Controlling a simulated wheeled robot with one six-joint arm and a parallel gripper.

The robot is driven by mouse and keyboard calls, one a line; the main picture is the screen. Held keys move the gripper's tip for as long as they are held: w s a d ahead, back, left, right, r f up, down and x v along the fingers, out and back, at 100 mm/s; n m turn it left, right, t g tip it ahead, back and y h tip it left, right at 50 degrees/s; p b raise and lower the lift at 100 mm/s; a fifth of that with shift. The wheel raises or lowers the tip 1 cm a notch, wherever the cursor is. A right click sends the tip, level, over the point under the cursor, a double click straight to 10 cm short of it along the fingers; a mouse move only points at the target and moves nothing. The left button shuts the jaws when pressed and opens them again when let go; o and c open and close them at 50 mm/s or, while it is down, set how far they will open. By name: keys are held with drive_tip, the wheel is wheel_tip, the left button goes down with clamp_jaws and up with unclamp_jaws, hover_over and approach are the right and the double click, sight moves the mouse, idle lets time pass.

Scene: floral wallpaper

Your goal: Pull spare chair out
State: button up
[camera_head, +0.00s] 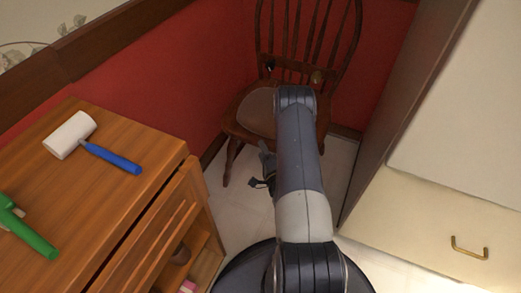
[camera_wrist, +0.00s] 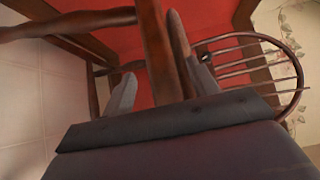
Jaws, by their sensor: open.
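In the wrist view the chair lies sideways: the spindle back (camera_wrist: 262,72) is at right, legs at upper left, and the wooden seat edge (camera_wrist: 157,45) runs down the middle. My gripper (camera_wrist: 150,52) is open, one finger on either side of the seat edge. Whether a finger touches the wood I cannot tell. In the head view the gripper (camera_head: 263,170) is partly hidden behind my arm.
A wooden cabinet (camera_head: 110,180) at left bears a white-headed mallet with a blue handle (camera_head: 95,145) and a green-handled tool (camera_head: 28,230). Its drawer front and open shelf face the gap. A cream cabinet (camera_head: 430,215) stands close at right. Bare floor (camera_head: 235,205) lies between.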

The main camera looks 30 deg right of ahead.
drive_tip(key=shift+w+d, duration=0.15)
drive_tip(key=shift+w, duration=0.95)
clamp_jaws()
